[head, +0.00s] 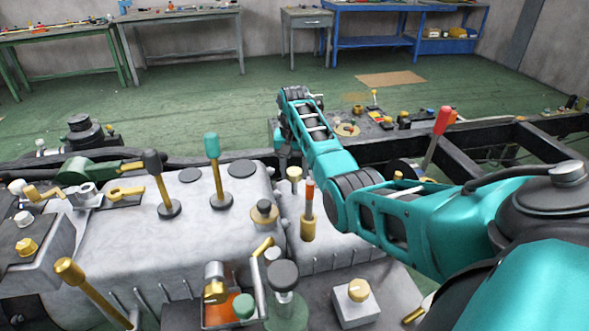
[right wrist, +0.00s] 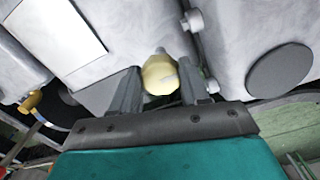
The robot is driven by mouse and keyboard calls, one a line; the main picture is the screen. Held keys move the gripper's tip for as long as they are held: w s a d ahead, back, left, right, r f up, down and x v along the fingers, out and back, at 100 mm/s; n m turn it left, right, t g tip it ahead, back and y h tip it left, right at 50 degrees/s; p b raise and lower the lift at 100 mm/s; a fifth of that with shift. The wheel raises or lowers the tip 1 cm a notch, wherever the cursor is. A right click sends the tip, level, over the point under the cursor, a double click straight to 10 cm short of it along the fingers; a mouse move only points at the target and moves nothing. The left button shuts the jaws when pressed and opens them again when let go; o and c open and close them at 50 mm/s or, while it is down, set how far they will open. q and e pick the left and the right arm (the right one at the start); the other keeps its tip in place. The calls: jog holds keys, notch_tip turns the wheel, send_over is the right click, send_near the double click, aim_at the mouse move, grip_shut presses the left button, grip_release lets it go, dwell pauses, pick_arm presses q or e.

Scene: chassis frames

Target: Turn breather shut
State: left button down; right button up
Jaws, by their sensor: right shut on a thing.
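A pale yellow faceted knob on a grey stem, which I take to be the breather (right wrist: 160,76), sits beside the pale housing in the right wrist view. My right gripper (right wrist: 163,88) has its two dark fingers on either side of this knob and is shut on it. In the head view my teal right arm reaches from the right across the housing, and its far end drops behind the housing's back edge. The fingers and their contact are hidden there. My left gripper is not in view.
The pale gearbox housing (head: 130,235) carries upright levers, a teal-topped one (head: 212,148) and a dark-topped one (head: 153,163). A red-handled lever (head: 440,130) stands by the black frame rail (head: 540,143). Workbenches (head: 358,40) line the back wall, with open green floor before them.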

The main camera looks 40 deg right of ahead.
dwell(0.5)
jog(key=o, duration=1.1)
jog(key=shift+c, duration=0.2)
